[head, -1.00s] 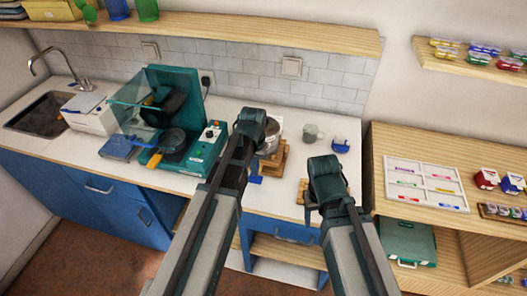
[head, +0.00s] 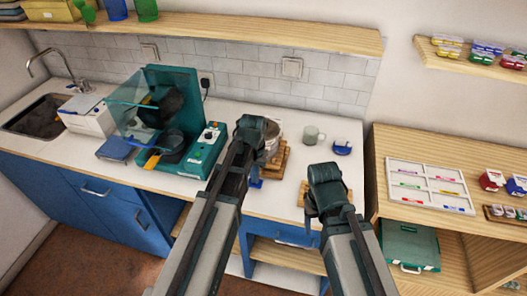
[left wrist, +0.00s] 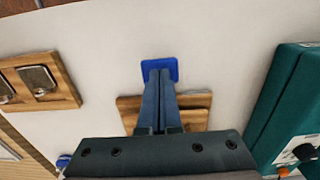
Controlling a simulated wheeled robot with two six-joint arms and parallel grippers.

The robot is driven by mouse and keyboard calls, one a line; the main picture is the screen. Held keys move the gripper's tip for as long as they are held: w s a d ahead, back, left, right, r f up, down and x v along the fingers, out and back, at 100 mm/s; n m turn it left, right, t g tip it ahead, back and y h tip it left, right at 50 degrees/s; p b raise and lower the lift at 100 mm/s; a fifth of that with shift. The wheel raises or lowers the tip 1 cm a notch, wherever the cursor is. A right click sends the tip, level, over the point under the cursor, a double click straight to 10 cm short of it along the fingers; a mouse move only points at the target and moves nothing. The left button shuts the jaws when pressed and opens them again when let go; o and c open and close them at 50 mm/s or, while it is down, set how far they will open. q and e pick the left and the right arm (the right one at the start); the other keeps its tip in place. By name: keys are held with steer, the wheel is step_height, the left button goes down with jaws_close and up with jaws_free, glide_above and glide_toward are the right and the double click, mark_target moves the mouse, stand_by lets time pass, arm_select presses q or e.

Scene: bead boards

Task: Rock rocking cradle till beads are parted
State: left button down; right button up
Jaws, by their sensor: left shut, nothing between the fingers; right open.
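The cradle stands on the counter, mostly hidden behind my left gripper; a wooden base (head: 277,163) and a grey metal-looking vessel (head: 272,148) show. A blue tab (head: 257,183) sticks out at its near side. In the left wrist view the tab (left wrist: 160,66) lies just beyond the wooden base (left wrist: 196,108). My left gripper (left wrist: 160,76) is shut and empty, its tips over the tab; I cannot tell whether they touch it. My right gripper (head: 325,185) is open above the counter, right of the cradle. The beads cannot be made out.
A teal machine (head: 200,150) stands left of the cradle. A grey mug (head: 313,136) and a blue-and-white item (head: 342,147) stand behind. A wooden block with metal plates (left wrist: 38,82) lies near my right gripper. A white divided tray (head: 428,187) is on the right shelf.

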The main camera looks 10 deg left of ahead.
arm_select(q)
steer(key=shift+r+p, duration=1.4)
steer(key=shift+r, duration=0.3)
step_height(320, 180, up, 6)
steer(key=p, duration=0.6)
steer(key=s+d+f+m+y+b, duration=0.1)
steer(key=s+d+f+m+b, duration=0.2)
steer(key=s+d, duration=0.7)
steer(key=s+f+b, duration=0.1)
steer(key=s, duration=0.3)
steer(key=shift+s+d, duration=0.15)
steer(key=shift+d, duration=0.1)
